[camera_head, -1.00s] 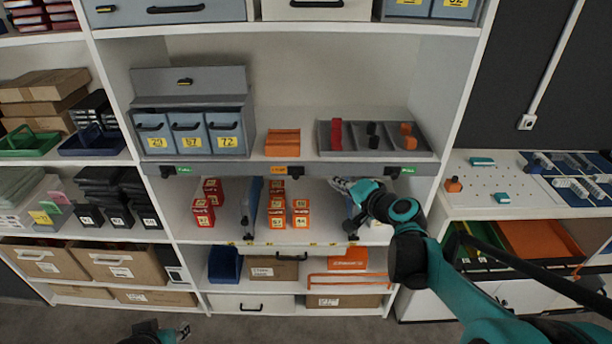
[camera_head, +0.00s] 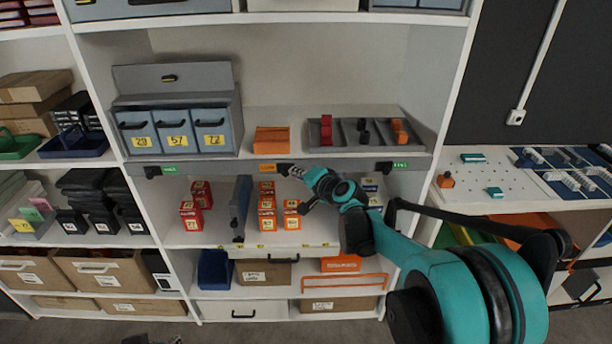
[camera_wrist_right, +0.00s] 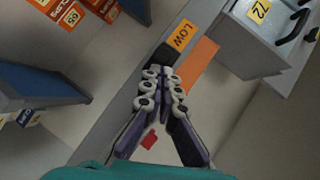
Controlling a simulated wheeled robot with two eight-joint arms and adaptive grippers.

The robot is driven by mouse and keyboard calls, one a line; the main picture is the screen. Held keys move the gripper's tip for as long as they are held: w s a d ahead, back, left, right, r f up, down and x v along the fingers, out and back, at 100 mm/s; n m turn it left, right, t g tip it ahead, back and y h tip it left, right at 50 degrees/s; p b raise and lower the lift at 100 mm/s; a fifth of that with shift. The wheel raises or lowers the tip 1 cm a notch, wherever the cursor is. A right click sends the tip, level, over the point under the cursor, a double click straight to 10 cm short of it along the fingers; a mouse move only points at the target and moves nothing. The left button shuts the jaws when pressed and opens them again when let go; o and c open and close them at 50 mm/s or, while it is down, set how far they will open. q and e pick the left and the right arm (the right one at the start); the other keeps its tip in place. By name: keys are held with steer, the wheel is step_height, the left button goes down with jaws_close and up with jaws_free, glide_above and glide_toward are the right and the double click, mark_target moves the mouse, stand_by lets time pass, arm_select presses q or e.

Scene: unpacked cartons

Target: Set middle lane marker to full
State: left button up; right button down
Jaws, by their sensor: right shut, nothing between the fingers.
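The middle lane marker (camera_head: 267,168) on the shelf's front rail shows an orange label, which reads LOW in the right wrist view (camera_wrist_right: 180,37). A black slider (camera_wrist_right: 160,57) sits beside the label. My right gripper (camera_head: 292,172) is at the rail, just right of the orange label. In the right wrist view its closed fingertips (camera_wrist_right: 162,78) are next to the slider, with nothing between them; whether they touch it I cannot tell. The left marker (camera_head: 169,169) and right marker (camera_head: 400,165) show green labels. Only a dark sliver of my left gripper (camera_head: 152,339) shows.
Orange and red boxes (camera_head: 267,203) stand in lanes under the rail, between blue-grey dividers (camera_head: 240,205). Above it are an orange block (camera_head: 272,140), blue drawers (camera_head: 209,131) and a grey divided tray (camera_head: 352,147). A pegboard table (camera_head: 480,178) stands at right.

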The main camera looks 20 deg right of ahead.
stand_by(0.3)
arm_select(q)
steer(key=shift+r+p, duration=0.3)
arm_select(e)
steer(key=w+a, duration=0.1)
steer(key=a, duration=0.5)
steer(key=shift+w, duration=0.4)
arm_select(q)
steer(key=shift+r, duration=0.1)
